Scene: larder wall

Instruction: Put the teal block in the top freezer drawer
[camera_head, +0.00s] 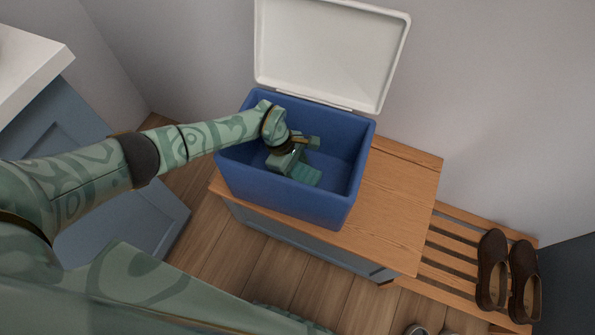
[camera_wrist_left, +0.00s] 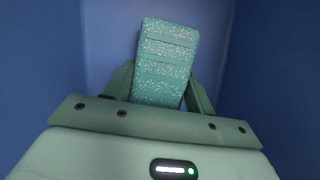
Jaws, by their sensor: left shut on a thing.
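The teal block (camera_wrist_left: 163,68) is speckled with light flecks and shows in the left wrist view between the two fingers of my left gripper (camera_wrist_left: 160,88). In the head view the teal block (camera_head: 306,175) is inside a blue cooler box (camera_head: 285,201), low down near its front wall. My left gripper (camera_head: 300,158) reaches into the cooler from the left and is shut on the block. Whether the block touches the cooler floor I cannot tell. No freezer drawer can be made out in either view. My right gripper is not in view.
The cooler's white lid (camera_head: 332,50) stands open at the back against the wall. The cooler sits on a wooden-topped cabinet (camera_head: 398,205). A slatted rack with brown shoes (camera_head: 492,270) is at the right. A blue-grey cabinet with a white top (camera_head: 25,70) stands at the left.

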